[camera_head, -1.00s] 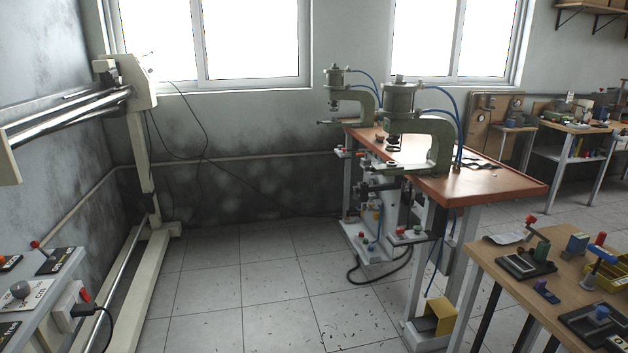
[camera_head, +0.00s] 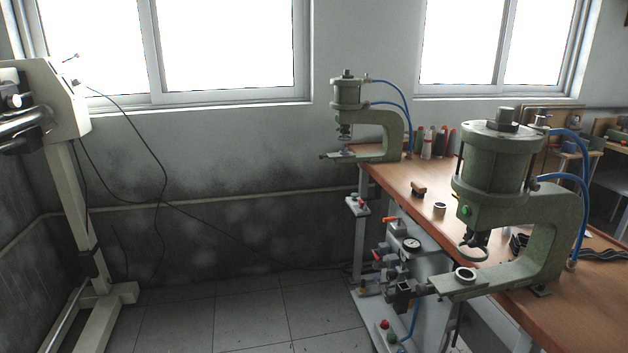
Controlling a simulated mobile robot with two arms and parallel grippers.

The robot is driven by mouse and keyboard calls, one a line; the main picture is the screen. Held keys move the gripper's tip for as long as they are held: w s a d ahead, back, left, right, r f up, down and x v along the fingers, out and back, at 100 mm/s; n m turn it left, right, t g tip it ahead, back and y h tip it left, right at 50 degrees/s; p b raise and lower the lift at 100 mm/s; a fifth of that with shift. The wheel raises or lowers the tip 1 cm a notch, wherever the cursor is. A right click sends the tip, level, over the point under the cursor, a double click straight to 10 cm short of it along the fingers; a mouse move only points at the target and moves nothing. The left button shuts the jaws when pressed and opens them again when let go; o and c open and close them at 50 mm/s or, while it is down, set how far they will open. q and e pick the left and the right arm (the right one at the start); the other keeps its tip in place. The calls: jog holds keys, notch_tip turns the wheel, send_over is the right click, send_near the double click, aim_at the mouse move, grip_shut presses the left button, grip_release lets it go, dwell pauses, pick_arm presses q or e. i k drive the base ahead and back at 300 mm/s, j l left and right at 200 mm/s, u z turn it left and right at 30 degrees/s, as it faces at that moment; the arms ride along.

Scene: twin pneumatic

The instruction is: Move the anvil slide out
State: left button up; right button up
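Two green pneumatic presses stand on a brown-topped bench (camera_head: 400,186). The near press (camera_head: 497,160) is at the right, and the far press (camera_head: 347,92) is near the wall. I cannot tell from this view how far either slide extends. Neither of my grippers is in view.
A pressure gauge (camera_head: 411,244), valves and buttons (camera_head: 385,325) are mounted below the bench front. Blue hoses (camera_head: 585,200) run behind the near press. A cream machine frame (camera_head: 70,190) stands at the left. The tiled floor (camera_head: 240,318) between is clear.

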aim_at(340, 155)
jog(key=i, duration=0.85)
jog(key=i+j, duration=0.5)
jog(key=i, duration=0.35)
jog(key=i+j+z, duration=0.1)
jog(key=i, duration=0.4)
jog(key=i+j, duration=0.3)
jog(key=i, duration=0.2)
